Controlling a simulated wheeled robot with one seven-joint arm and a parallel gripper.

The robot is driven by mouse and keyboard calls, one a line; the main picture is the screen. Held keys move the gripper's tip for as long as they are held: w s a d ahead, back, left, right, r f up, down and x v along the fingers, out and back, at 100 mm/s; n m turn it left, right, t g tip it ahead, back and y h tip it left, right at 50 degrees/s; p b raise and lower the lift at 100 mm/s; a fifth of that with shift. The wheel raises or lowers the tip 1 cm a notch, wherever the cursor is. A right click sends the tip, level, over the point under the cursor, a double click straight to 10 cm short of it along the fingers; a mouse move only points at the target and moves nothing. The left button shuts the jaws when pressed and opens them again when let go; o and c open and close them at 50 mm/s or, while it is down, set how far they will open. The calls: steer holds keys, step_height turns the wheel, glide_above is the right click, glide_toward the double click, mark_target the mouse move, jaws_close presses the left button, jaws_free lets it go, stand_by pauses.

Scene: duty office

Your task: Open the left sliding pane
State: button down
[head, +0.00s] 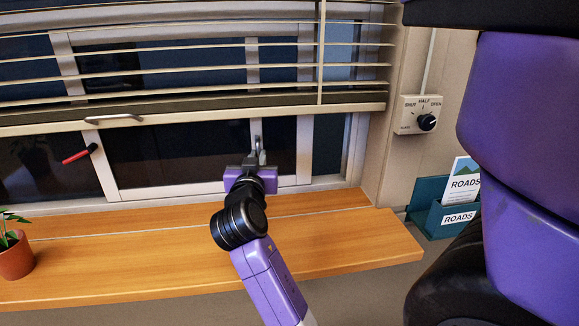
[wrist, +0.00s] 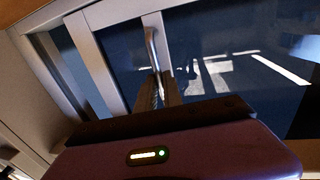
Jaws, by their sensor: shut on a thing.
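The window's sliding pane (head: 165,158) has dark glass and a pale frame, its top covered by the blind. A slim metal upright handle (head: 257,140) stands on its right stile; it also shows in the wrist view (wrist: 151,45). My gripper (head: 256,158) is at the window, shut on the lower part of this handle. In the wrist view my gripper's fingers (wrist: 160,92) meet around the handle's lower end. My gripper's body hides the bottom of the stile. I cannot tell whether the pane stands open.
A slatted blind (head: 200,105) with a rail handle (head: 115,118) hangs above. A red lever (head: 80,154) is at the left. The wooden sill (head: 330,240) holds a potted plant (head: 15,255) at its left. A dial box (head: 419,115) and leaflet holder (head: 428,213) are at the right.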

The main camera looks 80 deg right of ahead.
steer(key=w+a+b, duration=0.1)
steer(key=w+a, duration=0.1)
steer(key=w, duration=0.3)
steer(key=w+a+b, duration=0.2)
steer(key=w, duration=0.3)
steer(key=w+a+b, duration=0.1)
steer(key=w+b, duration=0.1)
steer(key=w, duration=0.3)
steer(key=shift+w+a, duration=0.35)
steer(key=shift+a, duration=0.05)
steer(key=c, duration=1.5)
jaws_free()
steer(key=shift+s, duration=0.1)
steer(key=b, duration=0.1)
glide_toward(197, 153)
steer(key=a, duration=0.3)
steer(key=shift+s+a, duration=0.15)
steer(key=shift+a, duration=0.05)
